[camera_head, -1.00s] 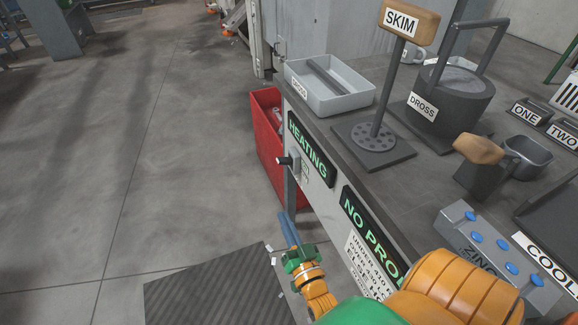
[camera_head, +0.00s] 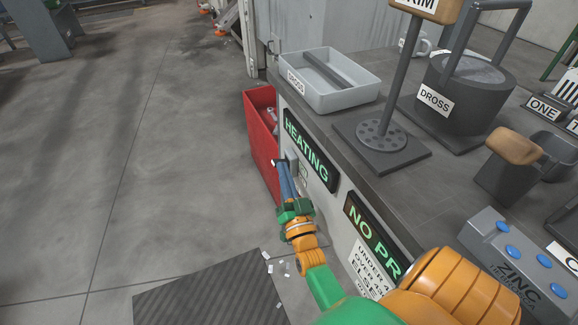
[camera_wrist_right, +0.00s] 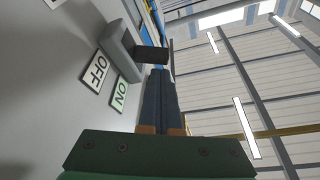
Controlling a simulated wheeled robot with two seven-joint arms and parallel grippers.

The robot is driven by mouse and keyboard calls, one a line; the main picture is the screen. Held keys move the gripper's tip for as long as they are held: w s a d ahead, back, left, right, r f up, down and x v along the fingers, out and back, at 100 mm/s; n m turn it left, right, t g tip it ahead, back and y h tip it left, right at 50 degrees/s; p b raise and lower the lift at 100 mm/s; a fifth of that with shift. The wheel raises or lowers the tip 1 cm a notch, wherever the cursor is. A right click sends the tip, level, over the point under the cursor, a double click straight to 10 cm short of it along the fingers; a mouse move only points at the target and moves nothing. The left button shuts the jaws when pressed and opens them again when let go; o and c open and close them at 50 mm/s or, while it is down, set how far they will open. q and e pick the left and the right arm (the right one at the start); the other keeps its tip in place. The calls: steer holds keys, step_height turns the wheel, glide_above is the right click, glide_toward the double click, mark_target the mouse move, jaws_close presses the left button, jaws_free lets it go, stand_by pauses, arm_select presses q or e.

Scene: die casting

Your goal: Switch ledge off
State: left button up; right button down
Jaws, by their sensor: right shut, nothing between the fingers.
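The ledge switch (camera_head: 291,163) sits on the front panel of the bench, just below the lit green HEATING sign (camera_head: 306,150). In the right wrist view the switch is a grey mount (camera_wrist_right: 118,48) with a dark lever (camera_wrist_right: 151,56) sticking out from the wall. An OFF label (camera_wrist_right: 96,71) and an ON label (camera_wrist_right: 119,94) are beside it. My right gripper (camera_head: 282,168) is shut and empty. In the right wrist view its blue-grey fingertips (camera_wrist_right: 160,72) are right at the lever; I cannot tell whether they touch. My left gripper is not in view.
A red bin (camera_head: 259,134) stands on the floor left of the bench.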

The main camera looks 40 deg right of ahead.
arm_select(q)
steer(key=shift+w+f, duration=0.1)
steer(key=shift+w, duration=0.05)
arm_select(e)
steer(key=shift+x, duration=1.1)
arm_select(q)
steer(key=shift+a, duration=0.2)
